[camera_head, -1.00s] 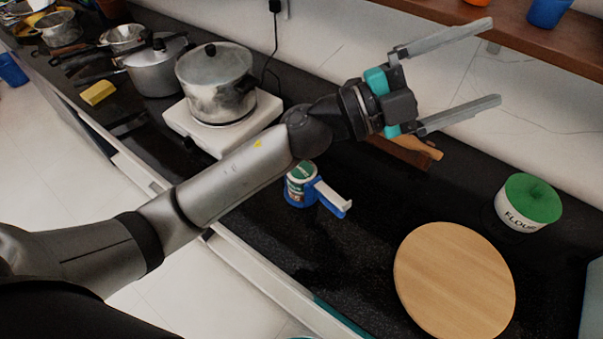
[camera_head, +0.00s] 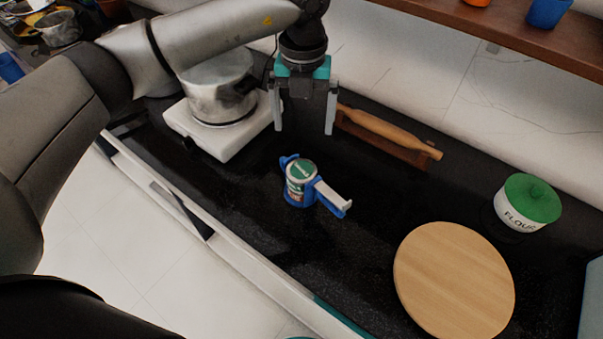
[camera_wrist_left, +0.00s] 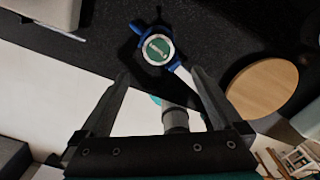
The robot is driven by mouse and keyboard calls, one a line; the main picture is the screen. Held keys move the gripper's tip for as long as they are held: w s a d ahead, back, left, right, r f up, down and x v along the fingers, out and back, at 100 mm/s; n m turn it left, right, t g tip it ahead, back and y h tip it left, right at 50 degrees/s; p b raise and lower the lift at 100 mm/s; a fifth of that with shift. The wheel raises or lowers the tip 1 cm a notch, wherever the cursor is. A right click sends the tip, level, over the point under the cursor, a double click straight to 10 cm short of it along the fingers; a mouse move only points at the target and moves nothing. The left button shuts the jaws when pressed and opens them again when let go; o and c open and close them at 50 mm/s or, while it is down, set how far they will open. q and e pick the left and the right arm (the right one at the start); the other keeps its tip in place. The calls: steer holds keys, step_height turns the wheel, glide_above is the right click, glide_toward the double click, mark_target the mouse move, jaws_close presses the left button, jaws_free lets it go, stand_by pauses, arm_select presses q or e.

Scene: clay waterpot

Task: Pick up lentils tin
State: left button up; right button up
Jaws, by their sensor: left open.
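The tin (camera_head: 300,180) with a green-and-white top stands upright on the dark counter, in or against a blue piece (camera_head: 292,201) with a white bar (camera_head: 333,194) sticking out to the right. I cannot tell how the blue piece joins the tin. In the left wrist view the tin's round green top (camera_wrist_left: 157,49) shows beyond the fingertips. My left gripper (camera_head: 304,132) points down, open and empty, above and behind the tin, apart from it. Its two fingers (camera_wrist_left: 160,75) frame the lower middle of the wrist view. My right gripper is not in view.
A metal pot (camera_head: 213,95) on a white hotplate (camera_head: 183,122) stands left of the tin. A rolling pin (camera_head: 385,131) on a wooden stand lies behind. A round wooden board (camera_head: 454,280) and a flour canister (camera_head: 528,204) are right. The counter around the tin is mostly clear.

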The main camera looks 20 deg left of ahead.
mark_target(302, 170)
arm_select(q)
step_height(302, 170, down, 15)
steer(key=shift+s+a+f+b, duration=0.1)
steer(key=shift+s+b, duration=0.05)
steer(key=shift+b, duration=0.35)
steer(key=c, duration=1.5)
steer(key=shift+r, duration=0.2)
